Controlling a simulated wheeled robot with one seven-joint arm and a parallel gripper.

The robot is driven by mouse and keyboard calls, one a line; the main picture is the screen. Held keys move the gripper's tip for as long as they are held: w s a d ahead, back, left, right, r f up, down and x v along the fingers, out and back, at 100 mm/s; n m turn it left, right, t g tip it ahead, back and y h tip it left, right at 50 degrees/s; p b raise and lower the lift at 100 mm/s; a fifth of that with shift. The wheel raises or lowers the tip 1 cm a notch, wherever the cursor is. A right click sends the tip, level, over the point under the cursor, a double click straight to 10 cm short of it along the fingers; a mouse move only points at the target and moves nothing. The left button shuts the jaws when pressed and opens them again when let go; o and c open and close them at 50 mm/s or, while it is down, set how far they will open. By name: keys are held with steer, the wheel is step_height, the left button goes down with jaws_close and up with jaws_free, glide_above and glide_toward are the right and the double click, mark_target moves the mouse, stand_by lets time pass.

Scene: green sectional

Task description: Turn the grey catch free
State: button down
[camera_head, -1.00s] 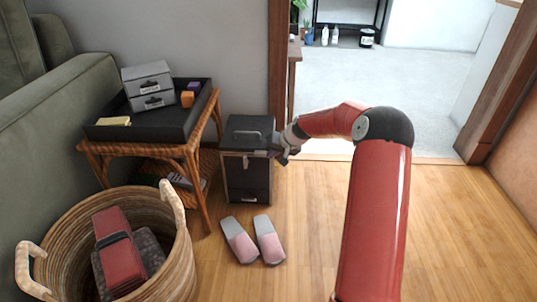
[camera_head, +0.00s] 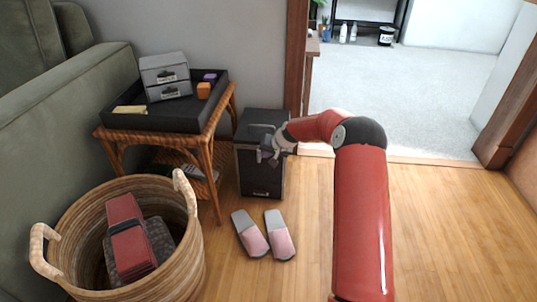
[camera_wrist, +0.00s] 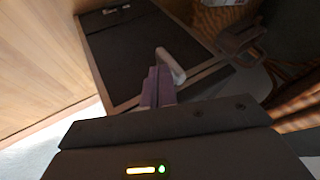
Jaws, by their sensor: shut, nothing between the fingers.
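A black box (camera_head: 261,178) with a carrying handle on its lid stands on the floor beside the wicker table. The wrist view shows its dark front panel (camera_wrist: 135,45) and, at the panel's edge, a pale grey catch (camera_wrist: 171,66), a small lever lying slantwise. The lid handle (camera_wrist: 240,40) is to the right of the catch. My gripper (camera_head: 266,154) is at the upper front of the box. Its purplish fingers (camera_wrist: 158,88) are closed together, empty, right beside the catch; I cannot tell whether they touch it. In the head view my gripper hides the catch.
A wicker table (camera_head: 205,150) with a black tray (camera_head: 160,121) stands left of the box. Pink-and-grey slippers (camera_head: 265,238) lie in front of it. A large basket (camera_head: 185,262) is at the lower left. Wood floor is clear at right, by the doorway.

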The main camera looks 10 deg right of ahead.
mark_target(259, 153)
steer(key=shift+w+a+r+g+h+p, duration=0.15)
steer(key=shift+a+r+g+h+p, duration=0.2)
steer(key=shift+h+p, duration=0.45)
steer(key=shift+w+a+r+n+h+p, duration=0.15)
steer(key=shift+a+r+n+h+p, duration=0.2)
steer(key=shift+a+h+p, duration=0.45)
steer(key=shift+w+a+n+g+h+p, duration=0.1)
steer(key=shift+a+n+g+h+p, duration=0.15)
steer(key=shift+g+h+p, duration=0.35)
steer(key=a, duration=0.1)
steer(key=a+h+b, duration=0.1)
steer(key=w+a+f+h, duration=0.1)
steer(key=shift+w+a+g, duration=0.1)
steer(key=shift+g, duration=0.25)
steer(key=shift+r, duration=0.75)
